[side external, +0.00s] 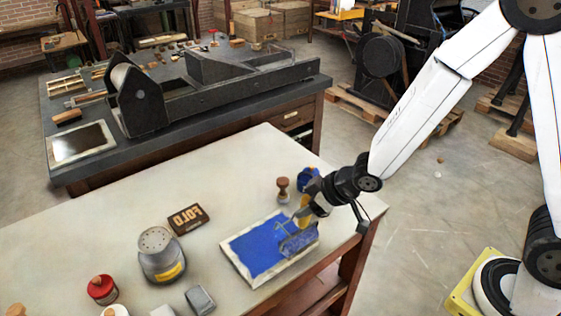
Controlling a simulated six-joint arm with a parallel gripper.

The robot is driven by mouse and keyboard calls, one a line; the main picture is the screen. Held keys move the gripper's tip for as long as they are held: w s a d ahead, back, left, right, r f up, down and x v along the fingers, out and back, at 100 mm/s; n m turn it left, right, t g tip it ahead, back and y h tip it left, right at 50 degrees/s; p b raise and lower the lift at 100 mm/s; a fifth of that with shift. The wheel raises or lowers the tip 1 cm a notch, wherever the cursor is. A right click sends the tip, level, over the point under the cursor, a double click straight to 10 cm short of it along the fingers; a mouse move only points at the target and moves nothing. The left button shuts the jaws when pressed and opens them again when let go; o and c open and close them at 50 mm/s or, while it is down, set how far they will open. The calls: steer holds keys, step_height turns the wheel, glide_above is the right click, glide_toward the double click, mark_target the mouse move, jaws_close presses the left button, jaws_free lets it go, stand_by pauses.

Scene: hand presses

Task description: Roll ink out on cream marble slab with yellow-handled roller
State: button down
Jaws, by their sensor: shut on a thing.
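The cream marble slab (239,262) lies on the near table, its pale rim showing around a broad patch of blue ink (258,246). The yellow-handled roller (299,241) rests at the slab's right side, its drum coated blue. My gripper (308,212) is above the right part of the slab, shut on the roller's yellow handle, which shows only in part. The jaws are small here, and the exact grip is partly hidden.
A wooden-handled stamp (283,189) and a blue object (308,178) stand behind the slab. A dark lettered block (188,219), a grey container with a yellow label (161,256) and a red tin (102,290) stand to the left. The table between block and slab is clear.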

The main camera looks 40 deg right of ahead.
mark_target(305, 196)
steer(key=shift+r, duration=1.6)
steer(key=shift+d, duration=0.1)
